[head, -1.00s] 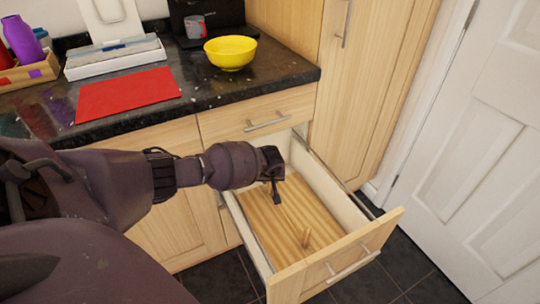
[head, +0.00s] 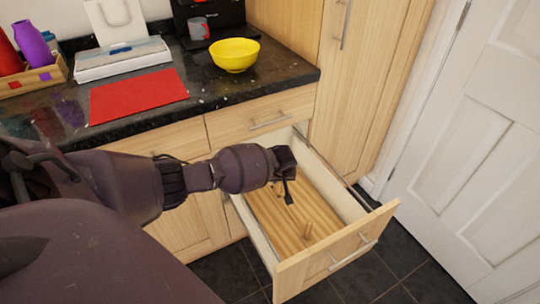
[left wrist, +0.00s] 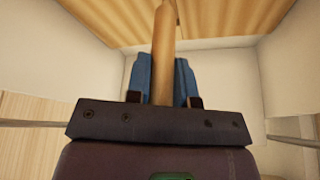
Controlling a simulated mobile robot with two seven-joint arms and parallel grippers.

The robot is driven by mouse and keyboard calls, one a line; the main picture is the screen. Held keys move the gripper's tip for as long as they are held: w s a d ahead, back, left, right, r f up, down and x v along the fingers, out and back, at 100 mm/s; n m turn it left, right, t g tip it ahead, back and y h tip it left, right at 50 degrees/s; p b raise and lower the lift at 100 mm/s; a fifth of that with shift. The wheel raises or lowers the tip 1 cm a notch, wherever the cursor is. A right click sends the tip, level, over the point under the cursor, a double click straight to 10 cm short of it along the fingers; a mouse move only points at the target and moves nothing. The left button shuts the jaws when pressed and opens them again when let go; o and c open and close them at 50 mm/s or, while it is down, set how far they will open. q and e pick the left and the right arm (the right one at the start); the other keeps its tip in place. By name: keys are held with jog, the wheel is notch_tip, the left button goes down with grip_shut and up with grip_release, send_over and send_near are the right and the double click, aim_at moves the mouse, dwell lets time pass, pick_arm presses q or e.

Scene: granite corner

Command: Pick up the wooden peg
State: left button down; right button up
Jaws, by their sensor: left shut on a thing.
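A slim wooden peg (left wrist: 164,45) shows in the left wrist view between the two blue fingers of my left gripper (left wrist: 161,85). The fingers are shut on it, and it runs past them toward the striped wooden drawer floor. In the head view my left gripper (head: 289,190) is over the open drawer, and its dark end hides the grip. A small upright wooden piece (head: 307,229) shows lower in the drawer. I cannot tell whether it is part of the held peg. My right gripper is in neither view.
The open drawer (head: 354,209) has pale side walls and a striped wood floor. Above it, the dark counter (head: 300,74) holds a yellow bowl (head: 233,54), a red mat (head: 138,96) and a white box (head: 122,62). A white door (head: 480,120) is on the right.

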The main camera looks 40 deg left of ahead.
pick_arm(q)
jog(key=s+d+r+p, duration=0.2)
jog(key=d, duration=0.4)
jog(key=s+d+r+p, duration=0.2)
jog(key=d+p, duration=0.1)
jog(key=d, duration=0.2)
jog(key=shift+s+d, duration=0.4)
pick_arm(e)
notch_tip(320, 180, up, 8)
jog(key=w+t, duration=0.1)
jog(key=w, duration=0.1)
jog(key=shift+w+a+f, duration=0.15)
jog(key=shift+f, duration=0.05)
pick_arm(q)
jog(key=shift+r, duration=0.1)
jog(key=shift+s, duration=0.1)
